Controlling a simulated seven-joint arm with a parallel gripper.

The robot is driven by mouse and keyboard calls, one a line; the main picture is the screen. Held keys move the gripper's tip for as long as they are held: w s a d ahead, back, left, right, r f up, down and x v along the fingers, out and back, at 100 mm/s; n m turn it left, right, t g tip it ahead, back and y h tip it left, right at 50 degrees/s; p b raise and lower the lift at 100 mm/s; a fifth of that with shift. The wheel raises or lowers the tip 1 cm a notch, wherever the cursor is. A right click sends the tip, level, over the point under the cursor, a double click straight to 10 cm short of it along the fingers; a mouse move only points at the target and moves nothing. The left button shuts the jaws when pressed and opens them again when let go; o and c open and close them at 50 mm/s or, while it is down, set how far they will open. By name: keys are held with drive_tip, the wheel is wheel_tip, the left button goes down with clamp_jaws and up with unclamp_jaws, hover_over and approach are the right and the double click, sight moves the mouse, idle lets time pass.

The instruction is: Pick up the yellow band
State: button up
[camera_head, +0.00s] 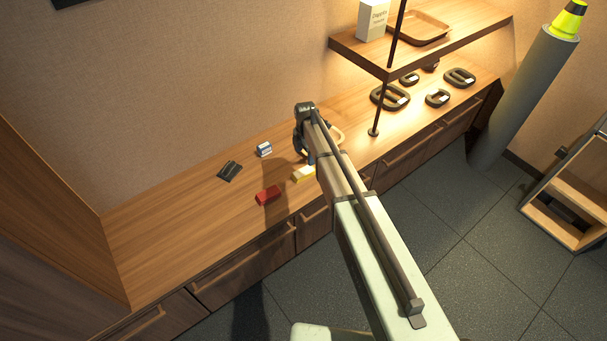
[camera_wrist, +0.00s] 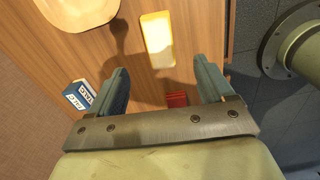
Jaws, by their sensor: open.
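The yellow band (camera_head: 304,174) is a small folded strip with a pale top, lying on the wooden counter near its front edge. It also shows in the wrist view (camera_wrist: 158,40), past my fingertips and roughly in line with the gap between them. My gripper (camera_wrist: 165,78) is open and empty, its two dark fingers spread wide. In the head view, my arm reaches over the counter beside the band, and the fingers are mostly hidden. The band looks apart from the fingers.
A red band (camera_head: 268,195) lies left of the yellow one and shows partly between my fingers (camera_wrist: 176,99). A blue-white box (camera_head: 264,149) and a dark pouch (camera_head: 230,171) lie further left. A pale rounded object (camera_wrist: 80,10) is near. A shelf (camera_head: 450,40) and post stand right.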

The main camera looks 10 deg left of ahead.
sight(305, 171)
drive_tip(key=shift+a+f, duration=0.1)
drive_tip(key=shift+f, duration=4.95)
drive_tip(key=shift+c, duration=0.3)
drive_tip(key=c, duration=1.1)
